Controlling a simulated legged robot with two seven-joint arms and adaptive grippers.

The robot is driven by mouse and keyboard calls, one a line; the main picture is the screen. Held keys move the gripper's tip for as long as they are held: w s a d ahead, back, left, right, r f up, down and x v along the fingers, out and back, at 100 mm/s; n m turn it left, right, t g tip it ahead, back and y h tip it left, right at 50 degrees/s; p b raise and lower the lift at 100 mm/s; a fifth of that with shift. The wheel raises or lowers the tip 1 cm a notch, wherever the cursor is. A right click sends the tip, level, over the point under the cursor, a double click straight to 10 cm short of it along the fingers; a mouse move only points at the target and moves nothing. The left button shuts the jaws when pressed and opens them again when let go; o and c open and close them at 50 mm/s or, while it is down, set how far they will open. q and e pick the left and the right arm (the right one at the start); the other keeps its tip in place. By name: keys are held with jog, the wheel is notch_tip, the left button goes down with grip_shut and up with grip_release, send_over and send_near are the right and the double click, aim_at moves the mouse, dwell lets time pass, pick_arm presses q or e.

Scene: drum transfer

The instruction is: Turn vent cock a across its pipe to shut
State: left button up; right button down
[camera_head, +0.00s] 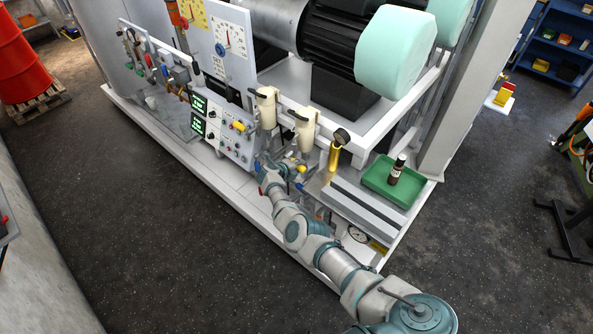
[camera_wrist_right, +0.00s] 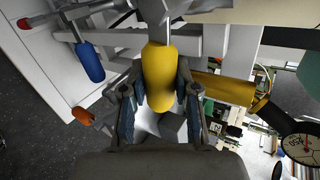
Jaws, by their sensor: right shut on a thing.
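My right gripper (camera_head: 270,170) is at the front of the panel, below the two cream canisters. In the right wrist view its two fingers (camera_wrist_right: 160,92) are shut on either side of a yellow handle (camera_wrist_right: 159,65), which points toward the palm. The handle's upper end meets a grey metal fitting (camera_wrist_right: 155,10). No letter shows on it, so I cannot tell if it is vent cock a, or whether it lies along or across its pipe. In the head view the arm and gripper hide the grasp. My left gripper is not in view.
A blue handle (camera_wrist_right: 91,63) and an orange one (camera_wrist_right: 82,115) are left of the gripper. A yellow pipe (camera_wrist_right: 222,88) with a round gauge (camera_wrist_right: 304,147) is close on the right. Cream canisters (camera_head: 305,130) stand above; a green tray (camera_head: 371,174) holds a brown bottle (camera_head: 396,172).

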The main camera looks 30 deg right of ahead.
jog(key=shift+w+r+n+g+b, duration=0.25)
jog(key=shift+r+n+g+b, duration=0.2)
jog(key=shift+r+b, duration=0.3)
jog(key=shift+r, duration=0.15)
jog(key=c, duration=1.2)
grip_release()
jog(key=o, duration=0.4)
jog(key=shift+w+d+f, duration=0.1)
jog(key=shift+w+f, duration=0.05)
jog(key=shift+f, duration=0.05)
jog(key=shift+c, duration=0.2)
jog(key=shift+w+f, duration=0.15)
jog(key=shift+f, duration=0.15)
jog(key=shift+s+a+r, duration=0.15)
jog(key=shift+s+a, duration=0.05)
jog(key=v, duration=1.1)
jog(key=shift+a, duration=0.25)
